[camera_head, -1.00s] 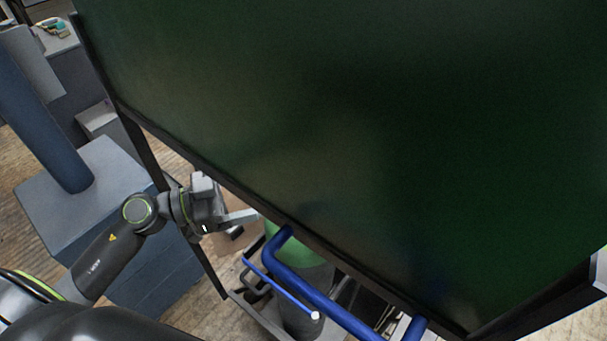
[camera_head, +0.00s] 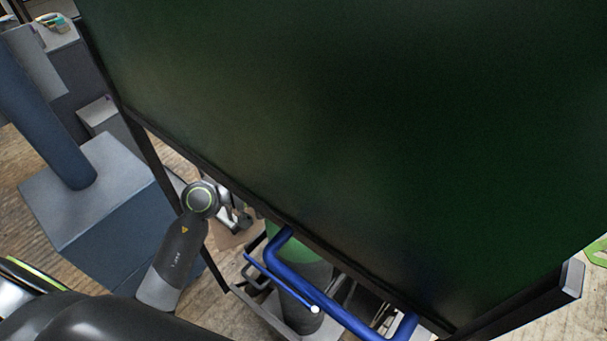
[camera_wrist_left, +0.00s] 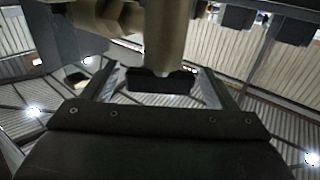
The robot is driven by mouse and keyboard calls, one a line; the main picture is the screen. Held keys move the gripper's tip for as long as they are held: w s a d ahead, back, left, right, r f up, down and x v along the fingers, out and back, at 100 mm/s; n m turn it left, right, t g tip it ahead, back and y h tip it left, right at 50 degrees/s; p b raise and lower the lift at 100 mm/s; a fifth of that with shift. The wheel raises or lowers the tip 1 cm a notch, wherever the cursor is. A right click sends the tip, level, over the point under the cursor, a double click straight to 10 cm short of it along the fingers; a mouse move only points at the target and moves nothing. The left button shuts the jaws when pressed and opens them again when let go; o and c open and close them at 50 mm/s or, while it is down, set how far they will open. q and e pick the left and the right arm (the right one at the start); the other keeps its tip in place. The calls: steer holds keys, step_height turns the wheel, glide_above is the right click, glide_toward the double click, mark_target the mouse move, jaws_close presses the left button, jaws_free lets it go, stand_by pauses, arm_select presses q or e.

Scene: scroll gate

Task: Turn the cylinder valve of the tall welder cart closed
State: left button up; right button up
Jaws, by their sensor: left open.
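The welder cart shows in the head view under the lower edge of a dark green screen, with a blue bent handle (camera_head: 325,296) and a green-topped grey cylinder (camera_head: 312,272). The cylinder's upper part and valve are hidden there by the screen. My left gripper (camera_head: 232,222) is beside the cylinder, left of it, mostly hidden behind my own wrist. In the left wrist view my left gripper (camera_wrist_left: 155,76) is open. A black knob (camera_wrist_left: 160,82) under a tan valve body (camera_wrist_left: 168,38) shows between its fingers; I cannot tell whether they touch it. My right gripper is not in view.
The dark green screen (camera_head: 330,130) in a black frame fills most of the head view, close above my left arm. A blue-grey block with a post (camera_head: 95,205) stands at the left. Some wooden floor is clear between.

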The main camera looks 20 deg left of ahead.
arm_select(q)
steer(key=c, duration=1)
steer(key=shift+r+m+g+h+p, duration=0.2)
steer(key=shift+m+g+h+p, duration=0.4)
steer(key=shift+m+g+p, duration=0.35)
steer(key=m+g+h, duration=0.1)
steer(key=g, duration=0.1)
steer(key=shift+w+g+p, duration=0.1)
steer(key=shift+g+p, duration=0.25)
steer(key=shift+p, duration=0.05)
steer(key=m+g, duration=0.2)
steer(key=shift+f+g+h, duration=0.15)
steer(key=shift+g+h, duration=0.15)
steer(key=shift+h, duration=0.1)
steer(key=m+g+b, duration=0.1)
steer(key=m+g, duration=0.1)
steer(key=shift+f+g, duration=0.1)
steer(key=shift+g, duration=0.3)
steer(key=shift+m+g+y+b, duration=0.4)
steer(key=shift+m+g+b, duration=1.2)
steer(key=shift+g, duration=1.5)
steer(key=shift+m+g, duration=0.3)
steer(key=shift+m, duration=0.25)
